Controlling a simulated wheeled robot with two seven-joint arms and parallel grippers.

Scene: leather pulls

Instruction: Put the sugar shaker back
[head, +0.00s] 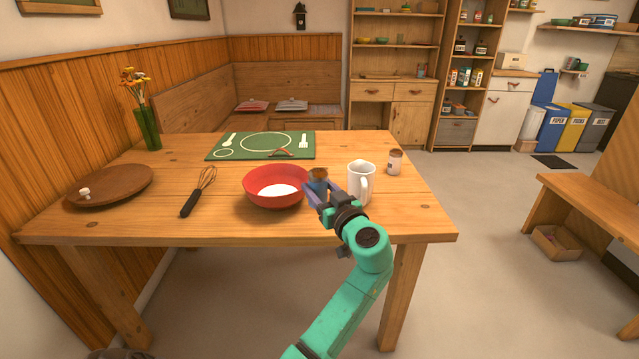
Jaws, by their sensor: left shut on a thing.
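My left gripper (319,187) is over the front part of the wooden table, between a red bowl and a white mug. It is shut on a small container with a brown top (319,173). The fingers hide most of its body, so I cannot tell whether it is the sugar shaker or whether it touches the table. A small pale jar with a brown lid and a label (395,162) stands upright near the table's right edge, apart from the gripper. My right gripper is not in view.
The red bowl (262,194) is just left of the gripper, the white mug (361,184) just right. A whisk (197,192), wooden board (104,187), green placemat (222,154) and flower vase (148,128) stand or lie on the table (395,217). Shelves (399,56) are at the back.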

